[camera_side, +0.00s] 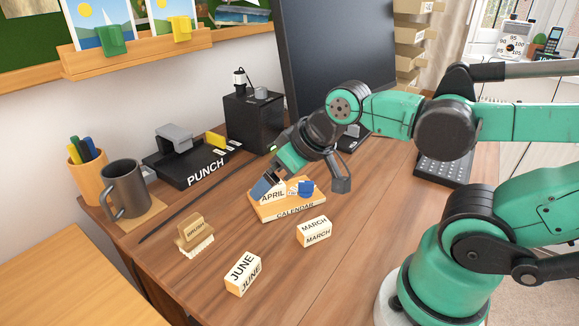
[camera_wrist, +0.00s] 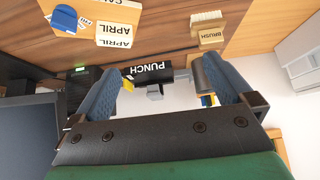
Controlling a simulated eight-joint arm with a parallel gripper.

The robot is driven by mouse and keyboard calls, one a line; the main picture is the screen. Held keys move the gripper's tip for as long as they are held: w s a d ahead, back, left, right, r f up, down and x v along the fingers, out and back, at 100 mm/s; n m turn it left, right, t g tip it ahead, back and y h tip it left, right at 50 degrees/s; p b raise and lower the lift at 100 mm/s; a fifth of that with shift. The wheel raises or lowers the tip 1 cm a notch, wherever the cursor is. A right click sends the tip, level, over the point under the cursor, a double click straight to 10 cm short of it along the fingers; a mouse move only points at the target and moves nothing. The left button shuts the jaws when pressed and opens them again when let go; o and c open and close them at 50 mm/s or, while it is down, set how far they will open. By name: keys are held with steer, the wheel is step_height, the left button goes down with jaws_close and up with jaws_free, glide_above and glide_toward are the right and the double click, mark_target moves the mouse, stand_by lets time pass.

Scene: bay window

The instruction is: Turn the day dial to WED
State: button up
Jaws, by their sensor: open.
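The wooden calendar (camera_side: 290,210) stands on the desk with an APRIL block (camera_side: 272,195) on it. The blue day dial (camera_side: 305,187) is at the block's right; its lettering is too small to read. In the wrist view, which is upside down, the dial (camera_wrist: 65,18) and APRIL block (camera_wrist: 115,30) lie at the upper left, outside the fingers. My gripper (camera_side: 302,186) is open and empty, with its blue-padded fingers spread. In the side view it overlaps the calendar, one finger at each side; it also shows in the wrist view (camera_wrist: 160,82).
A MARCH block (camera_side: 314,231), a JUNE block (camera_side: 243,274) and a brush (camera_side: 195,234) lie in front of the calendar. A PUNCH (camera_side: 190,160), a mug (camera_side: 125,188) and a pen cup (camera_side: 88,170) stand left. A monitor (camera_side: 335,60) rises behind.

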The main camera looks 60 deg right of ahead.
steer(key=c, duration=0.4)
steer(key=shift+w+d, duration=0.15)
steer(key=shift+d, duration=0.15)
steer(key=c, duration=0.3)
steer(key=w+d+n+g, duration=0.1)
steer(key=d, duration=0.1)
steer(key=w+d+f+n+g, duration=0.1)
steer(key=d, duration=0.1)
steer(key=d+n+g, duration=0.1)
steer(key=d+g, duration=0.1)
steer(key=shift+w+d+f+h, duration=0.15)
steer(key=shift+w+d+h, duration=0.2)
steer(key=shift+w+h, duration=0.05)
steer(key=shift+c, duration=0.4)
steer(key=n+g, duration=0.3)
glide_above(305, 182)
step_height(305, 182, down, 4)
steer(key=shift+w+a+r+y, duration=0.1)
steer(key=shift+a+r+y, duration=0.05)
steer(key=shift+y, duration=0.25)
steer(key=shift+d+f, duration=0.25)
steer(key=shift+f, duration=2.75)
